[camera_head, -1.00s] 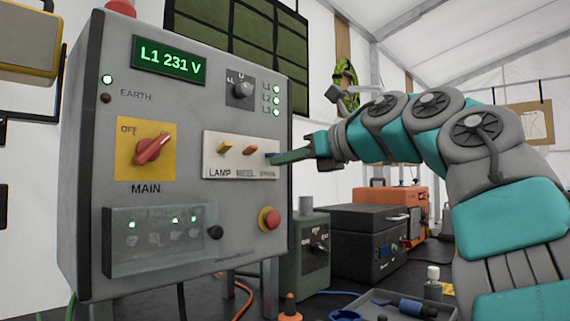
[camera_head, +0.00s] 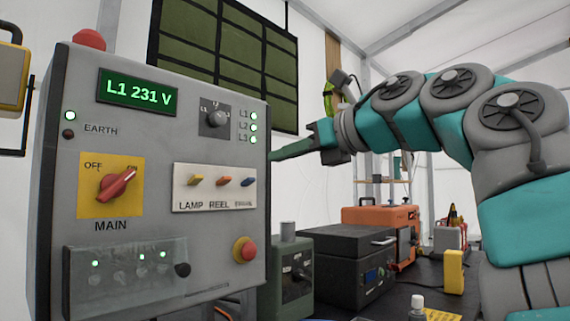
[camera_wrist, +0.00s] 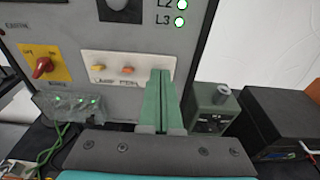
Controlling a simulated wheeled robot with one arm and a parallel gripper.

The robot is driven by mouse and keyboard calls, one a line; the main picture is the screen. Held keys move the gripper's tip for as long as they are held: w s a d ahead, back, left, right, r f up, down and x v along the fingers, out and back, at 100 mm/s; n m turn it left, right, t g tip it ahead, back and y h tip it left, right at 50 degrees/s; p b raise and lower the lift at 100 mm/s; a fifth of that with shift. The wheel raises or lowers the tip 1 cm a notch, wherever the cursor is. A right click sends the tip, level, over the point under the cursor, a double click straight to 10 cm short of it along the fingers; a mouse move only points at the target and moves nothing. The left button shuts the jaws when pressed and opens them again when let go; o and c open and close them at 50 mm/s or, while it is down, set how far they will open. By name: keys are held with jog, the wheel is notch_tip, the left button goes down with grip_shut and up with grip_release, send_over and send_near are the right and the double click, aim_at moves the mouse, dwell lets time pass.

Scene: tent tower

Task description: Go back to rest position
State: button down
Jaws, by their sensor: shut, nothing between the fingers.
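My gripper (camera_head: 292,149) is shut and empty, just right of the grey control panel (camera_head: 60,220) in the head view. In the wrist view its green fingers (camera_wrist: 162,95) lie together in front of the panel. The panel's display (camera_head: 137,92) reads L1 231 V. The white plate (camera_head: 214,205) carries three small levers: yellow (camera_head: 195,180), orange (camera_head: 222,181) and blue (camera_head: 248,181). The blue lever is hidden behind my fingers in the wrist view. The red main switch (camera_head: 117,184) points toward the upper right.
A green box (camera_head: 291,275) stands right of the panel, beside a black case (camera_head: 345,266). An orange machine (camera_head: 380,217) and a yellow block (camera_head: 454,271) stand farther right on the dark table. Open air lies above these things.

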jog(key=shift+s+d+r, duration=0.4)
jog(key=shift+d+r, duration=0.1)
